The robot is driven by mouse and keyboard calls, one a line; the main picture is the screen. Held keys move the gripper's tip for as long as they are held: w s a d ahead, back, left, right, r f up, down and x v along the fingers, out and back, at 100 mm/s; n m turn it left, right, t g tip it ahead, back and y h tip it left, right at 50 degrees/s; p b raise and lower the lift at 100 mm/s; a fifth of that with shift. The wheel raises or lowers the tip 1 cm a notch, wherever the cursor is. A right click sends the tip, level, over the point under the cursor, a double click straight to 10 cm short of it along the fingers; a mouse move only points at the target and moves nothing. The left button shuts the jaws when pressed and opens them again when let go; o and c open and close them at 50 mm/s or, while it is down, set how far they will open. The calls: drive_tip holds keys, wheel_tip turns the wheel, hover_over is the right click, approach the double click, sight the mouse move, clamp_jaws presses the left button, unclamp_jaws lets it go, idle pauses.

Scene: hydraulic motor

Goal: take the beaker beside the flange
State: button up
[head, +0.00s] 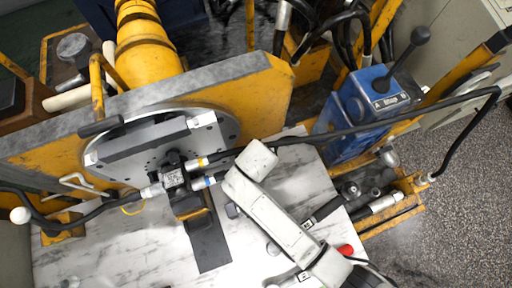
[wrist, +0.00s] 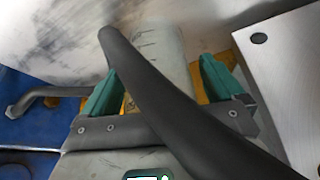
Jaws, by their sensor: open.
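The flange is a round grey disc (head: 213,138) on the yellow-edged plate in the head view. I cannot make out a beaker beside it there. In the wrist view a pale, see-through cylinder with dark marks (wrist: 157,42), likely the beaker, shows beyond and between my fingers. My gripper (wrist: 160,68) has two green fingers set wide apart, and nothing is visibly clamped. A thick black hose or bar (wrist: 150,88) crosses in front and hides part of the cylinder and the gap. My gripper's fingers cannot be made out in the head view.
The marble-patterned tabletop (head: 110,248) has bare room at lower left. Black hoses (head: 400,118) run across from the right. A blue block with a lever (head: 362,105) stands at right. A black fitting (head: 173,172) with cables sits before the flange. A pale plate (wrist: 285,70) is at right in the wrist view.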

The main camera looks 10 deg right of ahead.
drive_tip(key=shift+c, duration=0.2)
drive_tip(key=c, duration=1)
drive_tip(key=shift+r, duration=0.1)
